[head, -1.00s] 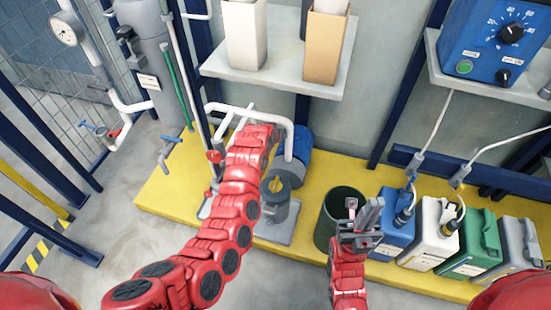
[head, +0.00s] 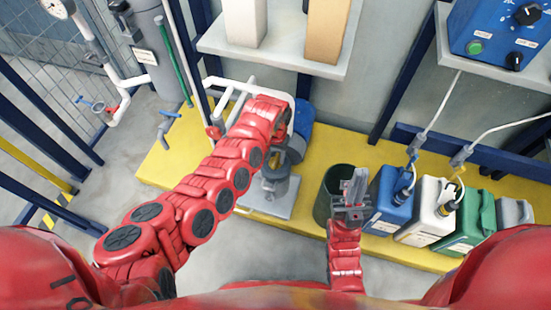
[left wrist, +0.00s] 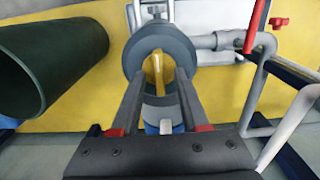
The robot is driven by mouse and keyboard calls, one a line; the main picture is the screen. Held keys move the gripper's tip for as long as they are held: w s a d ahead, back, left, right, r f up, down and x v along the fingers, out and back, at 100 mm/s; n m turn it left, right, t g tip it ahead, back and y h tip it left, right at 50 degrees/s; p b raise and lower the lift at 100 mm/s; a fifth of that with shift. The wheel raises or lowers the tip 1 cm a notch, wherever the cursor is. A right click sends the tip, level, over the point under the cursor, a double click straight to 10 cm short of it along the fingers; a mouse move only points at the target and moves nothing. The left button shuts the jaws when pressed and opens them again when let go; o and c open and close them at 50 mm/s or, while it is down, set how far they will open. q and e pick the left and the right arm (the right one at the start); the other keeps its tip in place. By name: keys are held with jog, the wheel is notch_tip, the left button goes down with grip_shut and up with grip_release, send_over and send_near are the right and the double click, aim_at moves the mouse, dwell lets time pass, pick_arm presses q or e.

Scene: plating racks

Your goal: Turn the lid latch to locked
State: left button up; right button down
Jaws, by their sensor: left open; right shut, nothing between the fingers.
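The lid latch is a narrow yellow bar (left wrist: 157,68) in the middle of a round grey lid (left wrist: 133,58) in the left wrist view. My left gripper (left wrist: 158,84) is open, with one finger on each side of the latch's line. I cannot tell whether the fingers touch the lid. In the head view the grey pump housing (head: 274,186) stands on a pale base plate, and my left arm hides its lid and latch. My right gripper (head: 354,188) is shut and empty in front of the dark green bin.
The dark green bin (head: 324,207) stands right of the housing, with blue, white and green canisters (head: 391,201) beyond it. White pipes (head: 222,82) rise behind my left arm. A shelf (head: 272,62) with two tall boxes is above. Grey floor lies in front.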

pick_arm(q)
jog(key=shift+f, duration=0.3)
grip_shut()
